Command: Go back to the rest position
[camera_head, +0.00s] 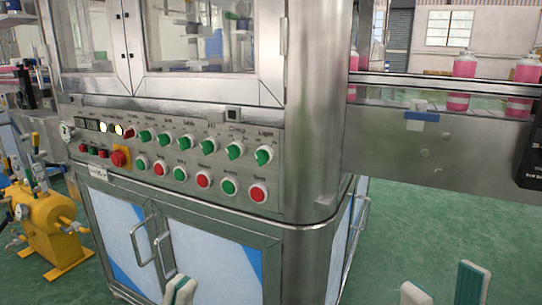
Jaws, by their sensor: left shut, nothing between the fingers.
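My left gripper (180,290) shows only its fingertips at the bottom edge, in front of the machine's lower doors. Its pale fingers with green pads are together and hold nothing. My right gripper (443,288) shows at the bottom right, over the green floor. Its two fingers stand apart with nothing between them. Both arms are out of the frame. The steel crimping machine (315,130) stands in front of me. Its control panel (215,150) has green knobs, red and green buttons and a red stop button on yellow (119,158). Neither gripper appears to touch the machine.
A conveyor (390,150) runs right from the machine, with pink bottles (464,68) on it. A yellow tank unit (48,225) stands at the left. Door handles (141,240) stick out of the lower cabinet. The green floor (410,230) at the lower right is clear.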

